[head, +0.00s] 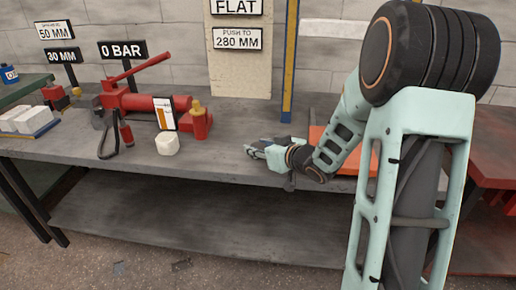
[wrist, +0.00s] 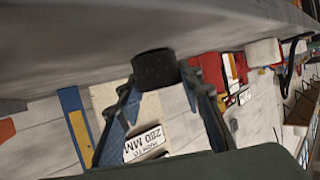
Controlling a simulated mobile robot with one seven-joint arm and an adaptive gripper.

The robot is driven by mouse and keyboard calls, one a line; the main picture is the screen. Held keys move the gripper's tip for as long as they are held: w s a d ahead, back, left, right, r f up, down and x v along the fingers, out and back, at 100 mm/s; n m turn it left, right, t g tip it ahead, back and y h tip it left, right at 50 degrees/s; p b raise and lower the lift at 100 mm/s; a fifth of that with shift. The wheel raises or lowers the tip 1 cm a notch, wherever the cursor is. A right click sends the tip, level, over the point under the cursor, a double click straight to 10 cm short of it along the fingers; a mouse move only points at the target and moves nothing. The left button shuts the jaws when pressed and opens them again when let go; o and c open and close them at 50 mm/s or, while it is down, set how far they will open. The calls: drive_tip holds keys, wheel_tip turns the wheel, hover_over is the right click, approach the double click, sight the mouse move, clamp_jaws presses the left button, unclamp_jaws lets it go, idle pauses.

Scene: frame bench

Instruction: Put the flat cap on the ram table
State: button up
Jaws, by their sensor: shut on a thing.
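My gripper (head: 252,150) is low over the front part of the grey bench (head: 245,115), right of a white block. In the wrist view my gripper (wrist: 160,80) has its two blue fingers on either side of a short, dark, round piece (wrist: 154,69), which looks like the flat cap, and is shut on it. The wrist view is turned, with the bench surface (wrist: 70,45) along the top; whether the piece touches the bench I cannot tell. In the head view the held piece cannot be made out. Which surface is the ram table I cannot tell for sure.
A red ram-like tool (head: 140,98) with a lever and black hose lies on the bench at left. The white block (head: 167,143) stands in front of it. A blue post (head: 289,60) rises behind. An orange plate (head: 335,145) lies behind my arm. The middle bench is clear.

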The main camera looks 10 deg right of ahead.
drive_tip(key=shift+f, duration=0.2)
drive_tip(key=o, duration=1.2)
drive_tip(key=shift+o, duration=0.2)
drive_tip(key=shift+r, duration=0.15)
drive_tip(key=shift+s+r, duration=0.1)
drive_tip(key=shift+r, duration=0.1)
drive_tip(key=p+v, duration=0.4)
drive_tip(key=v, duration=0.7)
drive_tip(key=shift+d, duration=0.1)
drive_tip(key=shift+s+d, duration=0.1)
drive_tip(key=shift+s, duration=0.3)
